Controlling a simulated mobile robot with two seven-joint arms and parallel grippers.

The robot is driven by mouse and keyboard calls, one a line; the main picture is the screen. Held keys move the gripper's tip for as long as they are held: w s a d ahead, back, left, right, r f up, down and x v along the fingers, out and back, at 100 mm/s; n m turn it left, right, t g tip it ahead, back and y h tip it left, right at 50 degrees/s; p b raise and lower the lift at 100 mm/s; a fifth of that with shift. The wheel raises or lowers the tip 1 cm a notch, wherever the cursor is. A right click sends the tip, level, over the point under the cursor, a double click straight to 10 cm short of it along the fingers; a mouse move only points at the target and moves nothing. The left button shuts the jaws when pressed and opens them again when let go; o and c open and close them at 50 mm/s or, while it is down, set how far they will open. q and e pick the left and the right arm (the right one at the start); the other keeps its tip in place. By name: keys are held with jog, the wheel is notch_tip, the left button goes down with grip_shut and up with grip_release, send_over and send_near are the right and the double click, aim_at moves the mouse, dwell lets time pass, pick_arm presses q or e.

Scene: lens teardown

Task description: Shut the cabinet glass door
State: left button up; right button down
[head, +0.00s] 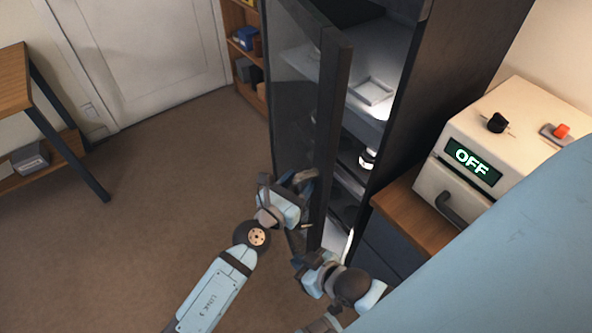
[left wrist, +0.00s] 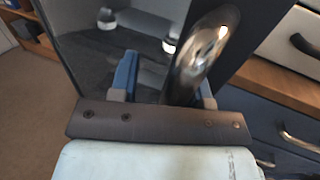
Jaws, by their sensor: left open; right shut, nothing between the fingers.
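The cabinet glass door (head: 300,107) stands open. It swings out toward me, its dark frame edge-on in the middle of the head view. My left arm reaches the door from the lower left. In the left wrist view my left gripper (left wrist: 165,80) is open, with a shiny curved metal handle (left wrist: 205,50) between or just beyond its blue fingers. I cannot tell whether they touch it. My right gripper (head: 298,248) is shut and empty, low beside the door's lower part. The arms partly hide the door bottom.
The cabinet's lit shelves (head: 345,85) hold a tray (head: 372,91) and a small round part (head: 367,158). A cream box (head: 500,140) reading OFF stands on a wooden-topped drawer unit (head: 415,215) at right. A table (head: 20,75) stands at left. The brown floor (head: 170,165) between is clear.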

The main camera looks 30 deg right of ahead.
pick_arm(q)
jog(key=shift+s+d+r+g, duration=0.35)
jog(key=shift+s+d, duration=0.1)
jog(key=shift+s, duration=0.1)
jog(key=v, duration=1.4)
jog(key=shift+w+a+f, duration=0.3)
jog(key=shift+f, duration=0.05)
